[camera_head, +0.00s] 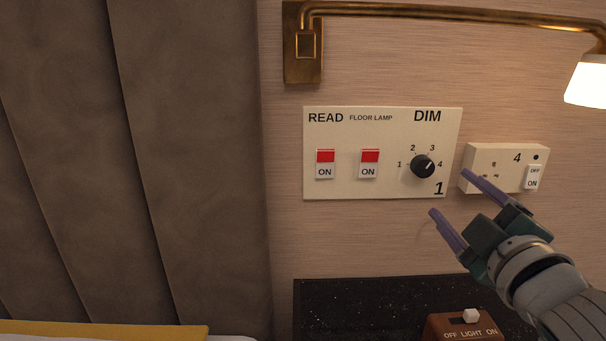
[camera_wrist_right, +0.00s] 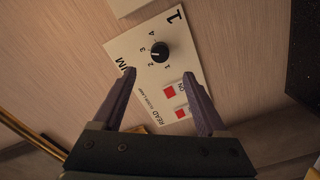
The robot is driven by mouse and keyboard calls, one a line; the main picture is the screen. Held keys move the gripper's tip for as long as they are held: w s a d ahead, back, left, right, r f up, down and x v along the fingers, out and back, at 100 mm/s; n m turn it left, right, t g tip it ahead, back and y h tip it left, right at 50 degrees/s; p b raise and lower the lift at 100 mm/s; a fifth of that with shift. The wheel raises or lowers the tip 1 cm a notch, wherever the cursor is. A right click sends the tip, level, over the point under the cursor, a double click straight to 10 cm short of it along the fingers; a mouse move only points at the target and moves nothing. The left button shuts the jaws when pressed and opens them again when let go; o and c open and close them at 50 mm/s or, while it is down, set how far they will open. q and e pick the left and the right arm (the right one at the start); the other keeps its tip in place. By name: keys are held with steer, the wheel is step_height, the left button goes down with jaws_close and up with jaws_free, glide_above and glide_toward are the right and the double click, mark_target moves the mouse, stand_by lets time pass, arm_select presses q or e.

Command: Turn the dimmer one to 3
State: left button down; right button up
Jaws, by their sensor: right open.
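The dimmer (camera_head: 422,167) is a round black knob with a white pointer mark on the cream panel marked 1, under the label DIM. Numbers 1 to 4 run around its left, top and right. Its pointer slants up and right, roughly between 3 and 4. The knob also shows in the right wrist view (camera_wrist_right: 160,51), beyond the fingertips. My right gripper (camera_head: 449,192) is open and empty, its purple fingers to the lower right of the knob in the head view and apart from it. It also shows in the right wrist view (camera_wrist_right: 159,74). My left gripper is out of view.
Two red-topped switches (camera_head: 325,164) (camera_head: 369,164) sit left of the knob on the panel (camera_head: 345,190). A brass lamp (camera_head: 450,10) hangs above. A dark shelf (camera_head: 350,305) with a brown switch box (camera_head: 450,328) lies below.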

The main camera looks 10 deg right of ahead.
steer(key=s+r+m+g+p, duration=0.6)
steer(key=r+p, duration=0.4)
steer(key=p, duration=0.5)
steer(key=s+a+r+g+y+p, duration=0.1)
steer(key=s+a+r+g+p, duration=0.2)
steer(key=s+a+r+p, duration=0.25)
steer(key=s+a+r+m+g+y+p, duration=0.1)
steer(key=s+a+r+g+y+p, duration=0.15)
steer(key=s+r+p, duration=0.4)
steer(key=s+a+r+g+y+p, duration=0.1)
steer(key=s+a+r+g+p, duration=0.25)
steer(key=s+p, duration=0.45)
step_height(320, 180, up, 33)
steer(key=s+t+p, duration=0.1)
steer(key=p, duration=3.1)
steer(key=shift+a+r, duration=0.15)
steer(key=shift+a, duration=0.1)
